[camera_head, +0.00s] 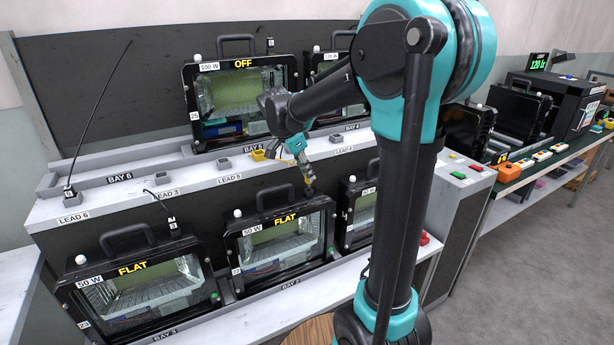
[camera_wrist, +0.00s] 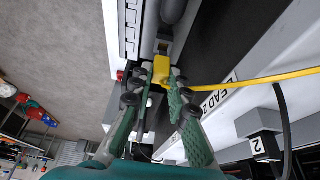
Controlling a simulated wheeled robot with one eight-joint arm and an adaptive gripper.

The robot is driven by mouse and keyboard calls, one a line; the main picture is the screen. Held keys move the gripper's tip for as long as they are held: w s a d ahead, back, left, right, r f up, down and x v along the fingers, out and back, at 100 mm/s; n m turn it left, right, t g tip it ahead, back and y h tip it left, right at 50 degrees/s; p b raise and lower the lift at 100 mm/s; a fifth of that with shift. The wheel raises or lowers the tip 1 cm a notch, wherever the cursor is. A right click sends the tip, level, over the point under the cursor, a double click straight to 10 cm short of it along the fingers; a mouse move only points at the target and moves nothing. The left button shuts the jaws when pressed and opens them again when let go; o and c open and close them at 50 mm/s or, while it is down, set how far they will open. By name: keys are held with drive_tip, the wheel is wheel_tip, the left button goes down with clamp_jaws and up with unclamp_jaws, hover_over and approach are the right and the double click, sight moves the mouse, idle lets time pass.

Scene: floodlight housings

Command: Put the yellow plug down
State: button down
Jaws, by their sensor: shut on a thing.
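My gripper (camera_wrist: 161,92) is shut on the yellow plug (camera_wrist: 162,70) in the wrist view, with a finger on each side of it. A yellow cable (camera_wrist: 255,81) runs from the plug to the right, across the shelf edge with the LEAD 2 label. The plug's far end is at a small dark fitting (camera_wrist: 163,46); I cannot tell whether they touch. In the head view my gripper (camera_head: 309,180) points down behind the front row of floodlight housings, near the handle of the middle 50 W FLAT housing (camera_head: 285,237). The plug is too small to make out there.
A small yellow piece (camera_head: 257,155) is on the upper shelf. Another FLAT housing (camera_head: 140,285) stands left, and an OFF housing (camera_head: 241,98) stands behind.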

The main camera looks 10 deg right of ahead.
drive_tip(key=shift+f, duration=0.7)
drive_tip(key=shift+f, duration=0.35)
drive_tip(key=shift+f, duration=0.25)
drive_tip(key=c, duration=1.5)
unclamp_jaws()
drive_tip(key=shift+o, duration=0.2)
drive_tip(key=shift+r, duration=0.1)
